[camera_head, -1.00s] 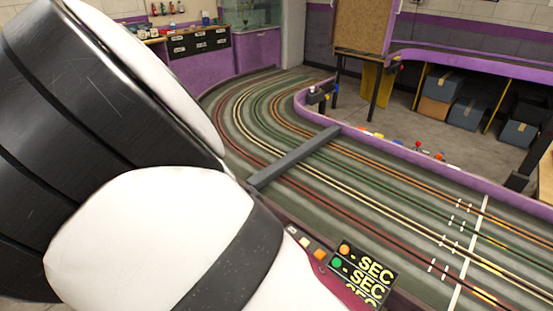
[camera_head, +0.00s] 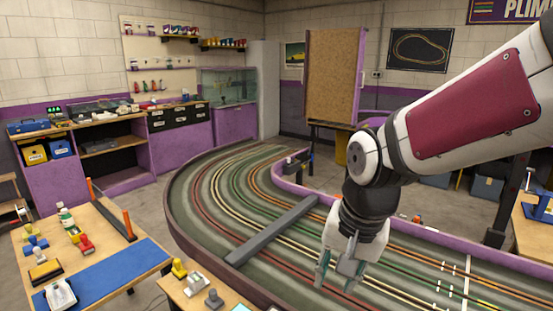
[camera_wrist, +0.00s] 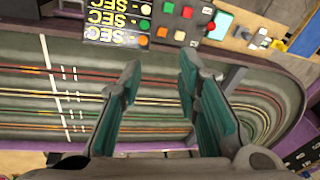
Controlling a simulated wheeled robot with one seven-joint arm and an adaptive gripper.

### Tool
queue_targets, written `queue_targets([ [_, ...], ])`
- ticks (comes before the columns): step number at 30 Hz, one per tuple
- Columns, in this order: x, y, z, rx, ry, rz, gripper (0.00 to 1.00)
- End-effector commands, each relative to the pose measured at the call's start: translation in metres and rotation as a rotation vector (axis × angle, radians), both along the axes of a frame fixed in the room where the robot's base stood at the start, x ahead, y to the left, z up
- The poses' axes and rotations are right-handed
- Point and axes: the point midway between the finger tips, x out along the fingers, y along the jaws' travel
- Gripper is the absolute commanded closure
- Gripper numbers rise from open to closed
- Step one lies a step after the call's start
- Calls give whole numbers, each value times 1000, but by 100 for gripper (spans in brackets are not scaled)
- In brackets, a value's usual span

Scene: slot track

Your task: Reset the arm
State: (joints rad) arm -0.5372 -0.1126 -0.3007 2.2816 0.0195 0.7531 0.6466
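My gripper (camera_head: 341,268) hangs from my arm on the right side of the head view, pointing down over the slot track (camera_head: 250,175). In the wrist view my gripper (camera_wrist: 158,85) shows two teal-padded fingers, spread apart with nothing between them. Track lanes show beneath and between the fingers. My arm comes in from the upper right and covers part of the track's right side.
A purple wall (camera_head: 292,189) edges the track, and a grey bar (camera_head: 272,230) crosses it. A wooden table (camera_head: 112,230) with a blue mat stands at left. A timing panel (camera_wrist: 118,20) with colored buttons lies by the track. A corkboard (camera_head: 333,78) stands behind.

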Motion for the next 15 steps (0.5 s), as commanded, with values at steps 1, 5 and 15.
queue_targets([
  [1, -11, -12, 13, 7, -27, 26, 70],
  [5, -41, -38, 36, -10, -90, 125, 70],
  [15, -117, -82, 65, -170, -226, 332, 70],
])
